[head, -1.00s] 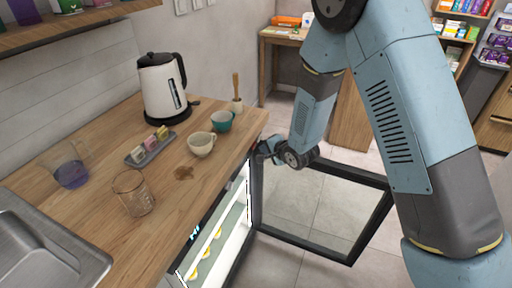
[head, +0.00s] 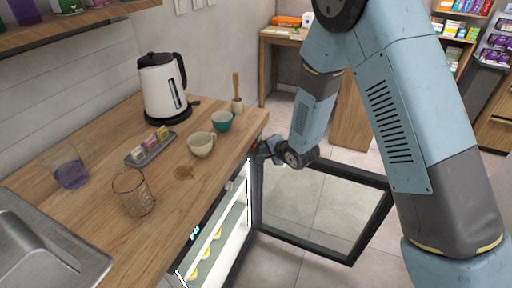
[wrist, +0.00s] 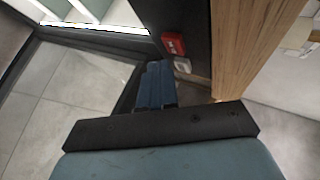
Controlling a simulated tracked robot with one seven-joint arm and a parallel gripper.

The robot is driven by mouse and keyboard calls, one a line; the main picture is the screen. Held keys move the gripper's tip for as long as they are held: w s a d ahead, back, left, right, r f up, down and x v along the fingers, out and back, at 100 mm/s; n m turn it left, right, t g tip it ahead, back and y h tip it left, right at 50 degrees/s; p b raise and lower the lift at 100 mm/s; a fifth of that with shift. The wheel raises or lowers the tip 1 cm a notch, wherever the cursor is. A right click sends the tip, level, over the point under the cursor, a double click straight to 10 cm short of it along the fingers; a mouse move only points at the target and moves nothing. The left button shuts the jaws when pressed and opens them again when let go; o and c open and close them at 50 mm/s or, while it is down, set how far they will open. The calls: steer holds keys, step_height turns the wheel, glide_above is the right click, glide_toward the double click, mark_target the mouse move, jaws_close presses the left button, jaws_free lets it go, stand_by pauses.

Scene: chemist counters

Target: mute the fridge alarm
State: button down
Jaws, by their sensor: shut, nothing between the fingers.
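The fridge (head: 222,238) is built in under the wooden counter, with its lit inside showing and its glass door (head: 318,205) standing open. A small blue display (head: 195,231) glows on its upper front edge. My gripper (wrist: 155,68) is shut and empty, its blue fingers pointing at a dark panel in the wrist view. A red button (wrist: 173,43) and a pale grey button (wrist: 182,65) sit on that panel just beyond the fingertips, to the right. Contact with the grey button cannot be told. In the head view my gripper (head: 262,150) is by the counter's far front corner.
The open door stands below and beside my arm.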

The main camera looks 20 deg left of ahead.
stand_by(0.7)
steer(key=shift+a+r, duration=0.1)
steer(key=shift+a, duration=0.3)
steer(key=shift+a, duration=0.45)
stand_by(0.7)
steer(key=shift+d, duration=0.1)
stand_by(0.3)
steer(key=shift+d, duration=0.75)
steer(key=shift+s+d, duration=0.2)
steer(key=shift+d, duration=2.3)
